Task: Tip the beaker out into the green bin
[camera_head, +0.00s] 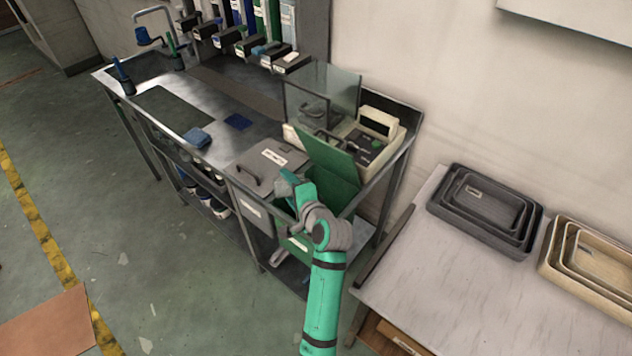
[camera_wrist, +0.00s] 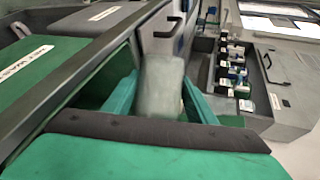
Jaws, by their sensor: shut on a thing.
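My gripper (camera_head: 287,186) is over the front edge of the bench, by the green bin (camera_head: 296,244). The bin's green lid (camera_head: 332,160) stands raised behind it. In the wrist view, the teal fingers of my gripper (camera_wrist: 160,95) are closed on a pale, cloudy beaker (camera_wrist: 162,84). The beaker is blurred, so its contents and exact tilt cannot be told. I cannot make out the beaker in the head view. A green panel with a white label (camera_wrist: 28,62) fills the left of the wrist view.
A grey lidded bin (camera_head: 262,170) stands left of the green bin. A balance with a clear shield (camera_head: 375,140) is behind the lid. A blue cloth (camera_head: 197,138) lies on the bench. A side table with dark trays (camera_head: 485,210) and beige trays (camera_head: 590,262) stands right.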

